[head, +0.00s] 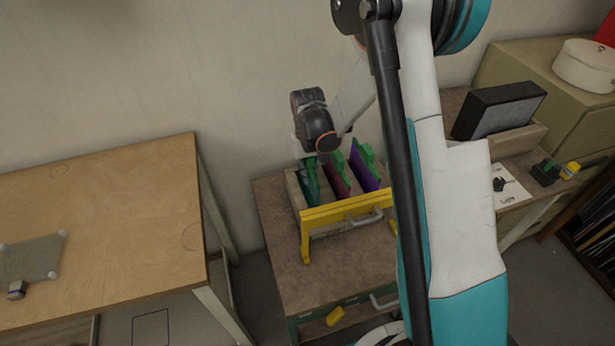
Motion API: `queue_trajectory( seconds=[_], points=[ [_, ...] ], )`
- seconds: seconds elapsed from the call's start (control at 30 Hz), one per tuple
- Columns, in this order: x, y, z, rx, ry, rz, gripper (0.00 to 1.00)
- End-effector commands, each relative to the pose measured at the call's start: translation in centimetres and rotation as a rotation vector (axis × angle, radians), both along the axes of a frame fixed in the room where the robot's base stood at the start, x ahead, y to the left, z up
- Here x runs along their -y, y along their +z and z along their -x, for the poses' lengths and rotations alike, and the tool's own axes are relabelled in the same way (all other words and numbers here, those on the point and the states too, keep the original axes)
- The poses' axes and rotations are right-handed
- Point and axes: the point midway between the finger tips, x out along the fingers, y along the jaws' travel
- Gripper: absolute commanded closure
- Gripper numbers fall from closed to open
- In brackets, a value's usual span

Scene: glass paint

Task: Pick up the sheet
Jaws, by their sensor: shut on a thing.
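Several coloured sheets stand on edge in a wooden rack (297,189) with a yellow front. A teal-green sheet (311,187) is at the left, a dark red sheet (338,183) in the middle, and a purple sheet (364,174) at the right. Each has a green part at its top. My gripper (309,161) hangs down over the left of the rack, at the top of the teal-green sheet, and is shut on it. The fingertips are small and partly hidden by the dark wrist. The sheet's lower part is hidden behind the rack's front.
The rack stands on a brown cabinet top (275,235). A wooden table (110,215) with a glass pane (32,258) is at the left, across a gap. My arm blocks the middle right.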

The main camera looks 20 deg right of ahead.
Motion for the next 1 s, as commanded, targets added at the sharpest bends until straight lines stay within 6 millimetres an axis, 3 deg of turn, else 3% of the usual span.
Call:
queue_trajectory(
  seconds=[0.03, 0.6, 0.8, 1.0],
  points=[
    [0.0, 1.3, 0.0, 0.0, 0.0, 0.0, 1.0],
    [0.0, 12.7, 0.0, 0.0, 0.0, 0.0, 1.0],
    [0.0, 15.0, 0.0, 0.0, 0.0, 0.0, 1.0],
    [0.0, 15.9, 0.0, 0.0, 0.0, 0.0, 1.0]
  ],
)
